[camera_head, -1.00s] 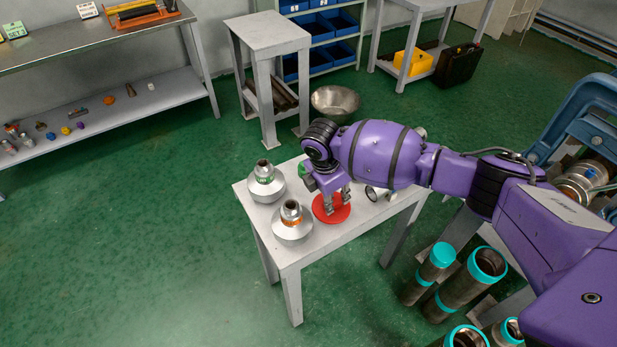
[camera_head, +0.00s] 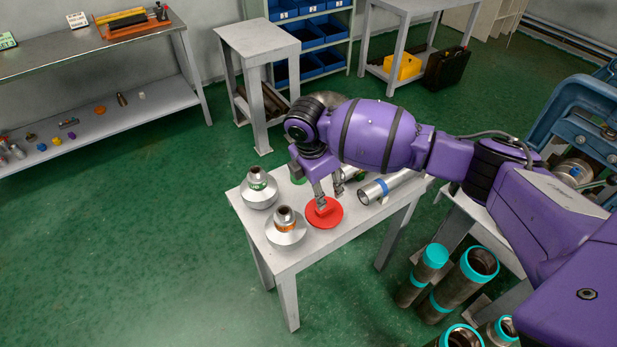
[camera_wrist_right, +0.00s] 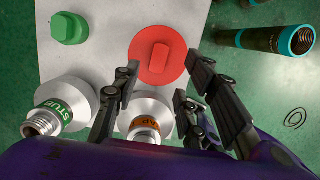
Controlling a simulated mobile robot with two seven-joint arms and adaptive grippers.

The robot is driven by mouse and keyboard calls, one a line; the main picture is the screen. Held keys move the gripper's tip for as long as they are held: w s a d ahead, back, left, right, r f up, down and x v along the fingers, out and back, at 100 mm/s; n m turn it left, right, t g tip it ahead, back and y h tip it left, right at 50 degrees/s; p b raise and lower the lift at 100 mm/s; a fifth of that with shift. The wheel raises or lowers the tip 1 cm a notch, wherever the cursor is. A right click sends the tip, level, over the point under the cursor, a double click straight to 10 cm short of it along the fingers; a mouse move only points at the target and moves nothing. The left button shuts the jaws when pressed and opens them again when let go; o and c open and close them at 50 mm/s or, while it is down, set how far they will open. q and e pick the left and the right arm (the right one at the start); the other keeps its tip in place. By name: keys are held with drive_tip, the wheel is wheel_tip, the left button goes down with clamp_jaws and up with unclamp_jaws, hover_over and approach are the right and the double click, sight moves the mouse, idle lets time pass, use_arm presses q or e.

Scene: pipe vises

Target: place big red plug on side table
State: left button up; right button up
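The big red plug (camera_head: 325,218) is a round disc with a raised grip. It lies flat on the side table (camera_head: 354,222) and shows whole in the right wrist view (camera_wrist_right: 151,66). My right gripper (camera_head: 330,197) is open, with its fingers apart at the plug. In the right wrist view the fingers (camera_wrist_right: 165,75) spread to either side with nothing between them. Whether a fingertip still touches the plug, I cannot tell. My left gripper is not in view.
Two grey conical fittings, one with a green label (camera_head: 259,188) and one with an orange label (camera_head: 286,228), stand left of the plug. A green plug (camera_wrist_right: 69,28) and a silver tube with a blue band (camera_head: 390,187) share the table. Turquoise-ringed pipes (camera_head: 465,280) stand at right.

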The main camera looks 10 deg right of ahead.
drive_tip(key=shift+s+a+r, duration=0.1)
drive_tip(key=shift+a+r, duration=0.1)
drive_tip(key=shift+r, duration=0.95)
drive_tip(key=shift+s+a+r, duration=0.1)
drive_tip(key=shift+a+r, duration=0.1)
drive_tip(key=shift+r, duration=0.9)
